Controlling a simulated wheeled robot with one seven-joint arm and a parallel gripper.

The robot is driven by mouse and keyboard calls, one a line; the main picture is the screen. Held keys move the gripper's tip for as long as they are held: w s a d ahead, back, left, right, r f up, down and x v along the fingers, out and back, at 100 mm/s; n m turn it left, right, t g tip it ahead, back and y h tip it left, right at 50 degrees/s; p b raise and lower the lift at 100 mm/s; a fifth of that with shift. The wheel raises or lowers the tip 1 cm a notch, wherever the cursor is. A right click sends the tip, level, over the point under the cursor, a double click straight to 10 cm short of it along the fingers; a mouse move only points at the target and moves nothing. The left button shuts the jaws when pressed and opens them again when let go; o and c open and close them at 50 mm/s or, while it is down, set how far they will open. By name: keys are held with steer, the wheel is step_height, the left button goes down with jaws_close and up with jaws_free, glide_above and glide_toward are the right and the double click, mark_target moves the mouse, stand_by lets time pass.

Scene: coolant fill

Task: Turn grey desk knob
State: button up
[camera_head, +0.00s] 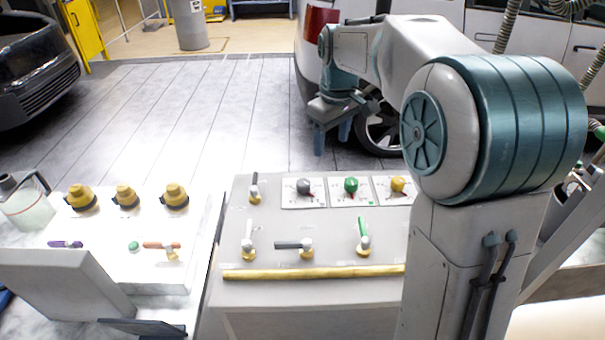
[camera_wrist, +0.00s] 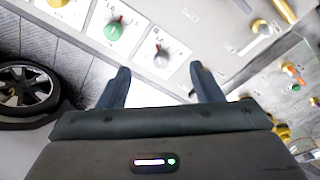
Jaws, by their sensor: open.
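The grey knob (camera_head: 304,186) sits on a white dial plate with a red pointer mark, at the back of the grey desk (camera_head: 310,285). It is the leftmost of three knobs in a row. In the wrist view the grey knob (camera_wrist: 161,60) shows beyond and between my fingertips, apart from them. My gripper (camera_head: 332,137) hangs from my arm above and behind the knob row in the head view. The fingers (camera_wrist: 161,80) are spread, with nothing between them.
A green knob (camera_head: 351,185) and a yellow knob (camera_head: 398,184) stand right of the grey one. Several levers, including a green-handled lever (camera_head: 363,234), stand in front. A yellow bar (camera_head: 310,272) runs along the front. A white desk with yellow knobs (camera_head: 124,196) stands left.

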mark_target(303, 182)
steer(key=w+a+f+n+g, duration=0.1)
steer(key=w+a+f+n, duration=0.15)
steer(key=w, duration=0.25)
steer(key=w+a+f+n, duration=0.1)
steer(key=w+a+f, duration=0.2)
steer(key=w+f, duration=0.15)
steer(key=f, duration=0.7)
steer(key=f+p, duration=0.1)
steer(key=f, duration=0.5)
steer(key=shift+w+a+f, duration=0.15)
steer(key=shift+a+f, duration=0.05)
steer(key=shift+f, duration=0.2)
steer(key=shift+c, duration=0.3)
steer(key=c, duration=0.9)
